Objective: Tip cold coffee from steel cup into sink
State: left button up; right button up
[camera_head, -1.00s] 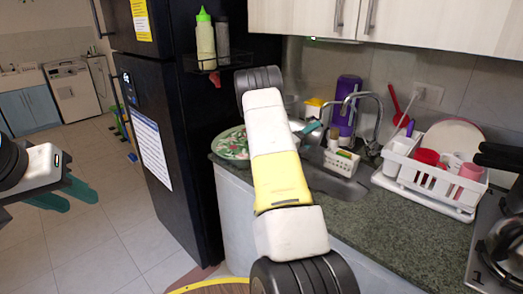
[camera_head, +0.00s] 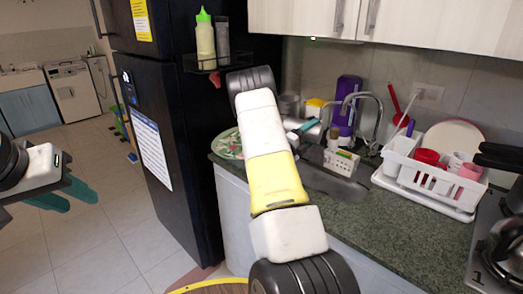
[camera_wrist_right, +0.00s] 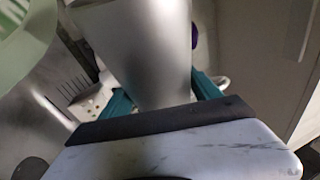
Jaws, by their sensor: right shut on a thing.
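The steel cup (camera_wrist_right: 145,50) is a plain grey metal cup, large in the right wrist view, between the teal fingers of my right gripper (camera_wrist_right: 160,95). In the head view the cup (camera_head: 316,132) is partly hidden by my right gripper (camera_head: 305,127) and looks tilted. My right gripper is shut on it, above the back-left part of the sink (camera_head: 335,184). The cup's inside does not show, so I cannot see any coffee. My left gripper (camera_head: 66,196) is empty at the far left, above the floor, its teal fingers apart.
A white caddy (camera_head: 341,161) and the tap (camera_head: 378,120) stand at the sink's back. A purple bottle (camera_head: 347,100) is behind. A white dish rack (camera_head: 430,180) is to the right, and a green patterned plate (camera_head: 228,145) to the left. The fridge (camera_head: 165,140) stands further left.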

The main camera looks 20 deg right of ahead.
aim_at(316, 139)
jog(key=shift+w+a+r+n, duration=0.15)
jog(key=shift+r+n, duration=0.35)
jog(key=shift+n, duration=0.2)
jog(key=f+m, duration=0.2)
jog(key=s+d+f+m, duration=0.1)
jog(key=shift+m+g, duration=0.3)
jog(key=shift+g, duration=0.1)
jog(key=shift+s+d+f+m+g+y, duration=0.25)
jog(key=shift+s+f+m+g+y, duration=0.05)
jog(key=shift+f+m+y, duration=0.1)
notch_tip(316, 139, down, 10)
jog(key=m+t+y, duration=0.1)
jog(key=m+y, duration=0.5)
jog(key=m, duration=0.6)
jog(key=shift+y, duration=0.3)
notch_tip(316, 139, up, 5)
jog(key=shift+w+f, duration=0.1)
jog(key=shift+f, duration=0.1)
